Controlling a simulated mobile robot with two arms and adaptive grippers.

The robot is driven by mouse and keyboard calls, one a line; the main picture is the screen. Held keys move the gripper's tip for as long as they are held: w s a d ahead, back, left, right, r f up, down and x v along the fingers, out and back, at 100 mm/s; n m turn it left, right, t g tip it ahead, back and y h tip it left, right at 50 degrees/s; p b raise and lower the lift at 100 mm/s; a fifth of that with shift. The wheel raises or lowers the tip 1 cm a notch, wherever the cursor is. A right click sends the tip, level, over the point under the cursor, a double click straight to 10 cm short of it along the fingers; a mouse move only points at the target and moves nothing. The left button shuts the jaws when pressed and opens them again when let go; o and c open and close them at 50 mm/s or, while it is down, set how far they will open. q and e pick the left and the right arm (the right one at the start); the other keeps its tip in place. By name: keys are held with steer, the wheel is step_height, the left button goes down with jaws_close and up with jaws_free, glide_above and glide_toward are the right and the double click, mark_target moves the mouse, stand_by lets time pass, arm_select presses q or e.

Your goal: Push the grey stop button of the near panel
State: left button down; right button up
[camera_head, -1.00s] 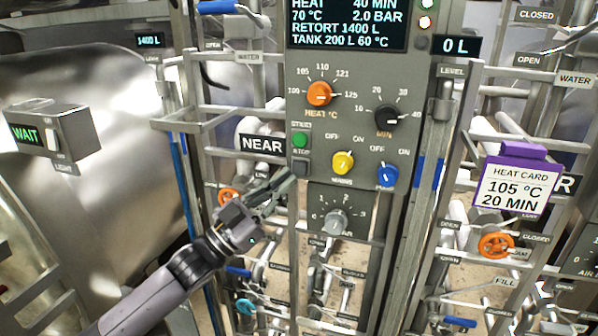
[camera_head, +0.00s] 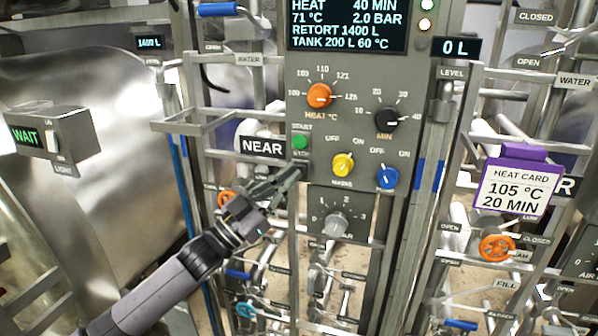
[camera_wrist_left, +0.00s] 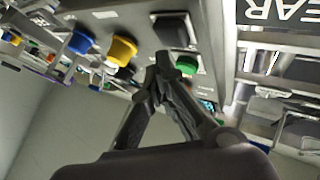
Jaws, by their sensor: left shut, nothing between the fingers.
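The near panel (camera_head: 355,150) stands in the middle of the head view, with a "NEAR" label (camera_head: 262,146) at its left edge. The green start button (camera_head: 300,142) is above the stop position. My left gripper (camera_head: 294,174) is shut and empty, its fingertips in front of the stop button and mostly hiding it. In the left wrist view the dark grey square stop button (camera_wrist_left: 175,30) shows just beyond the shut fingertips (camera_wrist_left: 165,62), with the green button (camera_wrist_left: 187,65) beside them. I cannot tell whether the tips touch the stop button. My right gripper is not in view.
A yellow knob (camera_head: 342,164) and a blue knob (camera_head: 388,177) sit right of the fingertips. A grey knob (camera_head: 335,223) is below. Metal pipes and frame rails (camera_head: 185,127) surround the arm. A purple heat card (camera_head: 515,180) hangs at the right.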

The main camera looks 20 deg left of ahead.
arm_select(q)
steer(key=shift+w, duration=0.1)
stand_by(0.7)
steer(key=shift+w, duration=0.35)
steer(key=shift+w, duration=0.65)
stand_by(0.9)
steer(key=shift+s, duration=1.05)
steer(key=s+p, duration=0.1)
steer(key=s, duration=0.4)
